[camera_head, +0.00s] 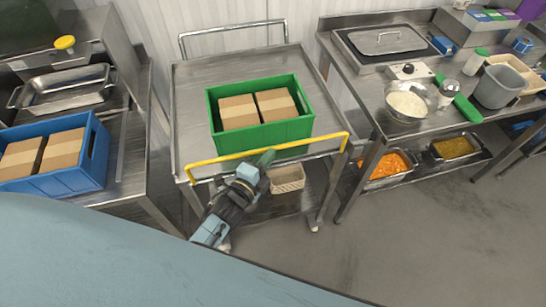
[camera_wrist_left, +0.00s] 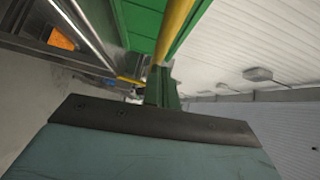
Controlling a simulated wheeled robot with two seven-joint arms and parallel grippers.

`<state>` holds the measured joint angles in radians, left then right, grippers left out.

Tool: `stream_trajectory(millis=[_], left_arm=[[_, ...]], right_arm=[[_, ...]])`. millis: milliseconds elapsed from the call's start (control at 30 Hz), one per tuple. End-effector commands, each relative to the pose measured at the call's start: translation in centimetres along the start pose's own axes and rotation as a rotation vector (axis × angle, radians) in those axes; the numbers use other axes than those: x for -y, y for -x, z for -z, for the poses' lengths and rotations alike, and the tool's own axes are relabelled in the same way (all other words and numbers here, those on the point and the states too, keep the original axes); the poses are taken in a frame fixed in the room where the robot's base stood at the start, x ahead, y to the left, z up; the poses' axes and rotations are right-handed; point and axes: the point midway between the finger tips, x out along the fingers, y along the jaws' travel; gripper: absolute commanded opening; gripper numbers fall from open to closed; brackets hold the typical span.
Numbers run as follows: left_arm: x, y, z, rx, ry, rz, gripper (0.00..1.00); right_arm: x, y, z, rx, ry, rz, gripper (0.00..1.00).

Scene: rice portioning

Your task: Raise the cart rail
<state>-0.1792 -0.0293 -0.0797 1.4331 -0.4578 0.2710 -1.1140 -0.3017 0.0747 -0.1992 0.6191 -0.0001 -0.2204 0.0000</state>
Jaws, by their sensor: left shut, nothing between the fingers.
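The yellow cart rail (camera_head: 222,160) runs along the front side of the steel cart (camera_head: 190,125), with short bent ends at both sides. It also shows in the left wrist view (camera_wrist_left: 174,30), running from the top edge down toward the fingers. My left gripper (camera_head: 266,157) is at the middle of the rail, its green fingers together and empty. In the left wrist view the fingers (camera_wrist_left: 161,87) stand close to the rail; I cannot tell whether they touch it. My right gripper is not in view.
A green crate (camera_head: 262,135) with two cardboard boxes stands on the cart behind the rail. A blue crate (camera_head: 90,178) is on the left counter. A beige basket (camera_head: 287,179) sits on the cart's lower shelf. A steel counter with food pans stands at right.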

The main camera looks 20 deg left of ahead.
Motion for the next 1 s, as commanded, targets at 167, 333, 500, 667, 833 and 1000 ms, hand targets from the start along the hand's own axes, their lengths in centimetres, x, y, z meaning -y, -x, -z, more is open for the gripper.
stream_trajectory(millis=[167, 333, 500, 667, 833, 1000], left_arm=[[0.1, -0.1, -0.2, 0.003, -0.001, 0.001, 0.0], [0.1, -0.1, -0.2, 0.003, -0.001, 0.001, 0.0], [0.1, -0.1, -0.1, 0.003, -0.001, 0.002, 0.0], [0.3, 0.5, 0.9, -0.001, 0.002, 0.0, 0.0], [0.7, 2.2, 3.2, -0.01, 0.0, -0.002, 0.0], [0.7, 6.2, 3.0, -0.01, -0.002, -0.003, 0.0]], right_arm=[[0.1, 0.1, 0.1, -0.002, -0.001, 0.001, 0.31], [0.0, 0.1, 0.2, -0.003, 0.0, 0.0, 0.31], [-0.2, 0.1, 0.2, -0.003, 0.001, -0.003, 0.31], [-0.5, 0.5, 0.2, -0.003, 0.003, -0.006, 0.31], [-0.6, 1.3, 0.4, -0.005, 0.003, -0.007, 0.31], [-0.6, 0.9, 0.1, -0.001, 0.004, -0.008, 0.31]])
